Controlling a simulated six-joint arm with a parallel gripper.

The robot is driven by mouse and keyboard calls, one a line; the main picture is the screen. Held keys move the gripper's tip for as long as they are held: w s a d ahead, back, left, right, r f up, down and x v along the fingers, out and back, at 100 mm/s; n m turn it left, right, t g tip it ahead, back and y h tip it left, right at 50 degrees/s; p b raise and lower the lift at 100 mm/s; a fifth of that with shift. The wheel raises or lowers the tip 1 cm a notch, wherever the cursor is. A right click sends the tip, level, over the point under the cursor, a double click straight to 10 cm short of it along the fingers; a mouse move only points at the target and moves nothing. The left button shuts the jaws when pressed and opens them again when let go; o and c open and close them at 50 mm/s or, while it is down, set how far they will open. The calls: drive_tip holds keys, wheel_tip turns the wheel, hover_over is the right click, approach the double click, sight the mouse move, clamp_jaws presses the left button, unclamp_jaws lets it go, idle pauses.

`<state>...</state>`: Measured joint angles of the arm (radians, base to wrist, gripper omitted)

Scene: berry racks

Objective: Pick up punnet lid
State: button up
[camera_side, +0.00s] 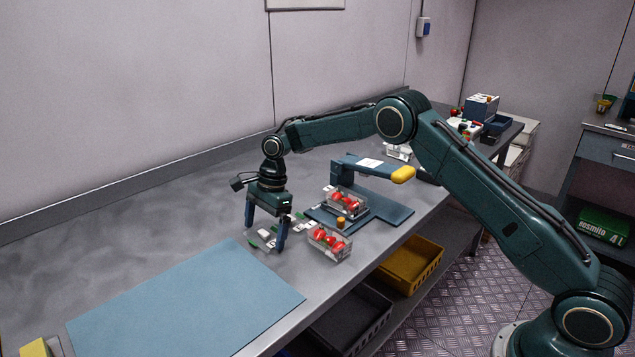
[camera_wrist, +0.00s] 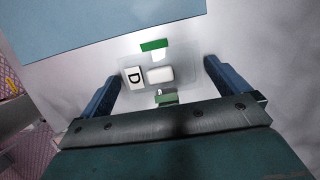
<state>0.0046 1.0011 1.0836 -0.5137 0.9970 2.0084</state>
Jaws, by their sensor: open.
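The punnet lid (camera_side: 262,242) is a flat, clear piece lying on the metal bench. In the wrist view the lid (camera_wrist: 160,75) carries a green strip, a white tag marked D and a blank white patch. My gripper (camera_side: 266,236) points down over the lid and is open. In the wrist view its blue fingers (camera_wrist: 162,70) stand at either side of the lid, with nothing gripped. I cannot tell whether the fingertips touch the lid or the bench.
Two clear punnets of red berries, one nearer (camera_side: 330,243) and one on the dark blue stand (camera_side: 385,212), are right of my gripper. The stand has an overhanging arm (camera_side: 372,167). A light blue mat (camera_side: 185,305) lies in front. The bench at left is clear.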

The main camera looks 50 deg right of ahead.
sight(265, 231)
idle(0.4)
drive_tip(key=c, duration=0.7)
drive_tip(key=shift+o, duration=0.2)
drive_tip(key=shift+r, duration=0.1)
wheel_tip(265, 231, up, 10)
idle(0.3)
idle(0.5)
drive_tip(key=s+d+r, duration=0.1)
drive_tip(key=s+d, duration=0.2)
drive_tip(key=d, duration=0.8)
drive_tip(key=s+d+r, duration=0.1)
drive_tip(key=s+d, duration=0.3)
drive_tip(key=d, duration=0.7)
